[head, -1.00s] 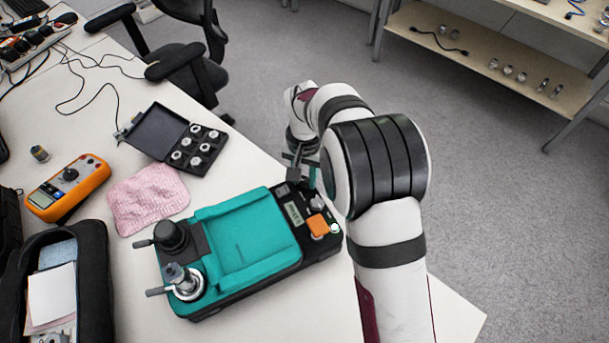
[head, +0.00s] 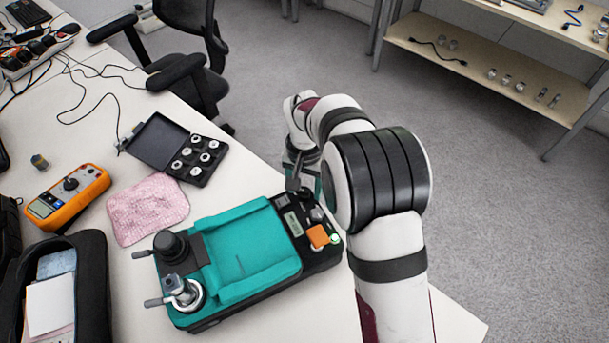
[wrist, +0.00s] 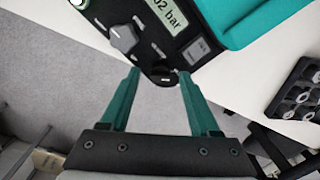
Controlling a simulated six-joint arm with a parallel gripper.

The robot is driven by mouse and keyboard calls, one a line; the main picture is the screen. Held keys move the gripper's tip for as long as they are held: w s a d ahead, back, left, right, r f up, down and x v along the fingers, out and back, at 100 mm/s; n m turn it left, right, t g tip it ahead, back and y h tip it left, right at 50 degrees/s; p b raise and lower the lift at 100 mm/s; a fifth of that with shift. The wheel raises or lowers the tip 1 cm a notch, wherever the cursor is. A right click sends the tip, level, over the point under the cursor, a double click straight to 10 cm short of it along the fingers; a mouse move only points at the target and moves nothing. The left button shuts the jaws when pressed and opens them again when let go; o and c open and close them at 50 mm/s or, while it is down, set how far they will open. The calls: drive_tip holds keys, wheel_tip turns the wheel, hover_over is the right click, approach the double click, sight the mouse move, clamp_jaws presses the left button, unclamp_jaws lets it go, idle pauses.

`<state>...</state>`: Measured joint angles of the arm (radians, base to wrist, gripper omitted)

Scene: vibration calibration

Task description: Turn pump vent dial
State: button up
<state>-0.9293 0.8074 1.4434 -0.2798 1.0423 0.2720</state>
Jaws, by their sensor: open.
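The teal and black pump (head: 240,258) lies on the white table with its control panel at the right end. In the wrist view, a small black dial (wrist: 162,76) with a pale mark sits at the panel's corner. It also shows in the head view (head: 305,194), close to my gripper. My gripper (wrist: 160,75) is open. Its two teal fingertips stand on either side of the black dial, with gaps showing; I cannot tell whether they are level with it. In the head view my gripper (head: 298,178) is over the panel's far corner, partly hidden by my arm.
A larger grey knob (wrist: 123,38), a display (wrist: 165,15) and an orange button (head: 318,236) share the panel. An open black case (head: 160,142) with fittings, a pink cloth (head: 146,208) and an orange meter (head: 68,195) stand left. The table edge is just beyond the pump.

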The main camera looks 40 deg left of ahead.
sight(305, 190)
wheel_tip(305, 190, up, 15)
drive_tip(key=shift+r, duration=0.2)
drive_tip(key=d+r+m, duration=0.2)
drive_tip(key=d, duration=0.9)
drive_tip(key=d+r+m, duration=0.3)
drive_tip(key=d, duration=0.7)
drive_tip(key=s+d+f+m+y, duration=0.1)
drive_tip(key=s+d+f+m, duration=0.1)
drive_tip(key=s+d, duration=0.4)
drive_tip(key=s+d+f+m, duration=0.3)
drive_tip(key=s+d, duration=0.4)
drive_tip(key=s, duration=0.2)
drive_tip(key=shift+s+d+f+y, duration=0.2)
drive_tip(key=shift+s+d+y, duration=0.1)
drive_tip(key=shift+y, duration=0.1)
drive_tip(key=shift+o, duration=0.3)
